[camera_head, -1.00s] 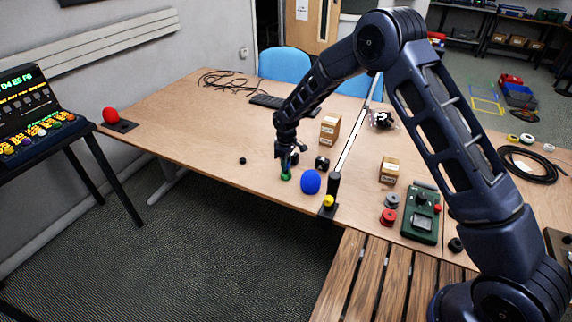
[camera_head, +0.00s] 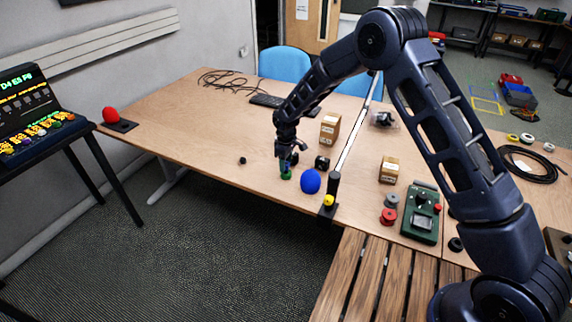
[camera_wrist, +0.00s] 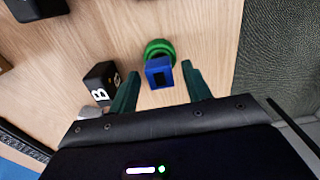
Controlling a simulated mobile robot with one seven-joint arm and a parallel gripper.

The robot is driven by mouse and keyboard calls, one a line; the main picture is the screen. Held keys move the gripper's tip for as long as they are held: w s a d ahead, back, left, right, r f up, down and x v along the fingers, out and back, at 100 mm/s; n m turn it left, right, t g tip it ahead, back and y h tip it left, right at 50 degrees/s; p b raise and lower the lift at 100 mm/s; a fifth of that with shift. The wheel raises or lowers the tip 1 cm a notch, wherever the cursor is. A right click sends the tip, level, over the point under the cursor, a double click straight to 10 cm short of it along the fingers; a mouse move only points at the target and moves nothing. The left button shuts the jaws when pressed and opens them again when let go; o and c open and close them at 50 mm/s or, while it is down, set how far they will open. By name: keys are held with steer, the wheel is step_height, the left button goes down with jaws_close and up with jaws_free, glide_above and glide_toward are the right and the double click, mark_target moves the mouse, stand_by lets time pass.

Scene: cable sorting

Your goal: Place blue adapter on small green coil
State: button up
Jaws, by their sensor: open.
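The blue adapter (camera_wrist: 159,72) shows in the wrist view as a small blue block with an open end. It sits against the near side of the small green coil (camera_wrist: 160,48) and overlaps it in the picture. It looks set on the coil, but the exact contact is hard to tell. My gripper (camera_wrist: 160,80) is open, with one dark green finger on each side of the adapter and visible gaps between. In the head view my gripper (camera_head: 288,160) is low over the table, just above the green coil (camera_head: 286,173). The adapter is too small to make out there.
A black cube marked B (camera_wrist: 100,82) stands just left of my left finger in the wrist view. A cardboard box (camera_head: 330,128) stands behind. The table to the left is mostly clear.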

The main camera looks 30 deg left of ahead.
step_height(320, 180, up, 11)
stand_by(0.4)
steer(key=shift+r, duration=0.15)
